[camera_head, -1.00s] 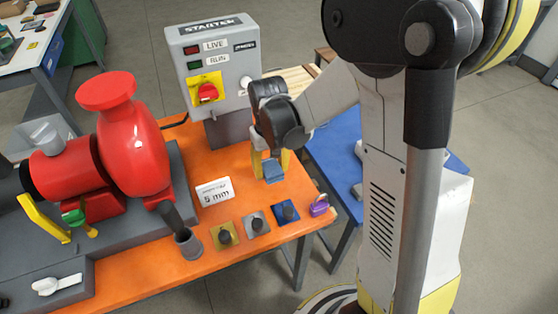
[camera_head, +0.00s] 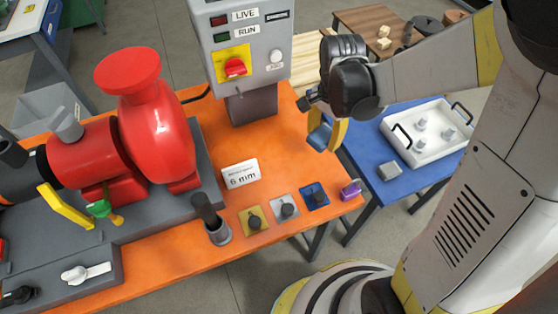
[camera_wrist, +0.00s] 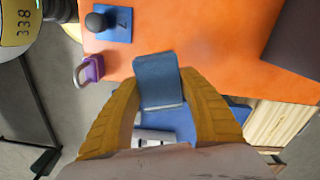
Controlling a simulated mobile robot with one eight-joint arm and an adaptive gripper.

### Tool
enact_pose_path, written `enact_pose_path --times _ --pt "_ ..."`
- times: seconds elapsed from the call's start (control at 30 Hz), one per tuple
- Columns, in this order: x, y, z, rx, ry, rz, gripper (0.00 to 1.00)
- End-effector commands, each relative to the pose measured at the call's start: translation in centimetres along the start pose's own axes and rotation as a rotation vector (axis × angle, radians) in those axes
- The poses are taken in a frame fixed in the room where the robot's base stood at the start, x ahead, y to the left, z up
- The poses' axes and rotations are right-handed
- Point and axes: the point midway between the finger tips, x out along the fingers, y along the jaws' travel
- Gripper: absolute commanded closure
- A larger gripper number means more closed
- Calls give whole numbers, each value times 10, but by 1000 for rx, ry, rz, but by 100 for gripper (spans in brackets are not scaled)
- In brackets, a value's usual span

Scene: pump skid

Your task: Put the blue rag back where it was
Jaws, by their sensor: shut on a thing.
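The blue rag (camera_wrist: 158,80) is a flat, folded blue-grey pad between the two yellow fingers of my gripper (camera_wrist: 160,110) in the wrist view. In the head view my gripper (camera_head: 327,132) hangs at the right edge of the orange table, shut on the rag (camera_head: 319,136), which is partly hidden by a finger. The rag is held above the table's edge, near the gap to the blue table (camera_head: 385,180).
A white tray (camera_head: 437,148) with several small grey parts and a grey block (camera_head: 388,170) are on the blue table.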

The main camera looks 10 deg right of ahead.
Motion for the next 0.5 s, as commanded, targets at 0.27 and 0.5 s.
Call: enact_pose_path --times 0.27,0.5 --pt "-7 5 11 299 0 0 84" --pt "22 -25 43 318 0 0 84"
